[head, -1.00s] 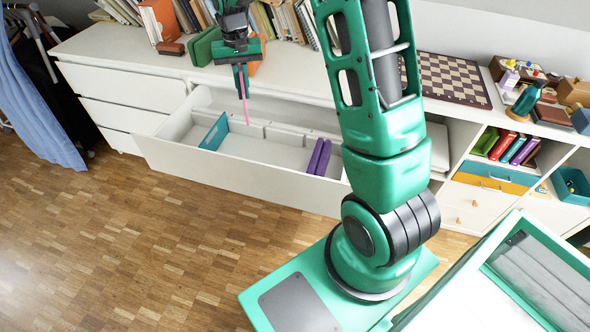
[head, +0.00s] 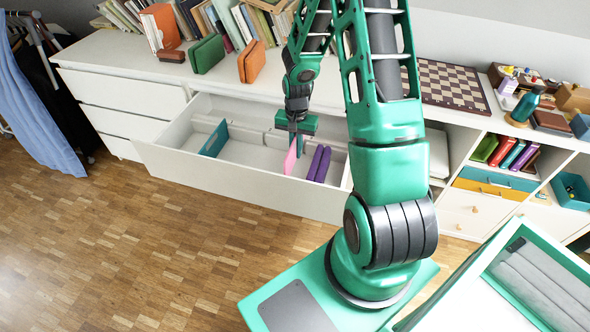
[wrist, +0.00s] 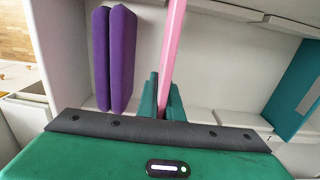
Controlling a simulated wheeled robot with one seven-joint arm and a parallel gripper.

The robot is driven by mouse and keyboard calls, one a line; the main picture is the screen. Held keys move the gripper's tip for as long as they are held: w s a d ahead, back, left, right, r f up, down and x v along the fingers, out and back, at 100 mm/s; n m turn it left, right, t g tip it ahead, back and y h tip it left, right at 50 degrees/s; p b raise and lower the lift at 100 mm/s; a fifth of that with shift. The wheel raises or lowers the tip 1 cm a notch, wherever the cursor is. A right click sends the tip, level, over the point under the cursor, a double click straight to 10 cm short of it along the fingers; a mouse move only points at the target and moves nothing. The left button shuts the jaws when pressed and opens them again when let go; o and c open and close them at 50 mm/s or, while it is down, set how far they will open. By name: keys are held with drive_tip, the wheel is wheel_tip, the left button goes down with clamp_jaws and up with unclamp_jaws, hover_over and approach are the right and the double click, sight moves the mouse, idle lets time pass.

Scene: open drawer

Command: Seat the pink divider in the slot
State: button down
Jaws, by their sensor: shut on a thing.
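The pink divider (head: 291,158) is held upright in my gripper (head: 297,138), inside or just over the open drawer (head: 225,178), left of two purple dividers (head: 319,163). In the wrist view my gripper (wrist: 163,100) is shut on the pink divider (wrist: 174,45), seen edge-on as a thin strip. The purple dividers (wrist: 120,58) stand to its left there, apart from it. Gaps between white blocks (wrist: 217,121) show along a drawer wall. I cannot tell whether the pink divider's lower edge touches the drawer floor or sits in a slot.
A teal divider (head: 215,139) stands across the drawer's left part. Free floor lies between it and the pink divider. The white cabinet top (head: 130,62) behind bears books, green and orange boxes (head: 207,54) and a chessboard (head: 446,80).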

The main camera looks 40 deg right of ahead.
sight(296, 175)
wheel_tip(296, 175, down, 10)
drive_tip(key=shift+r, duration=0.15)
idle(0.4)
drive_tip(key=c, duration=1.9)
unclamp_jaws()
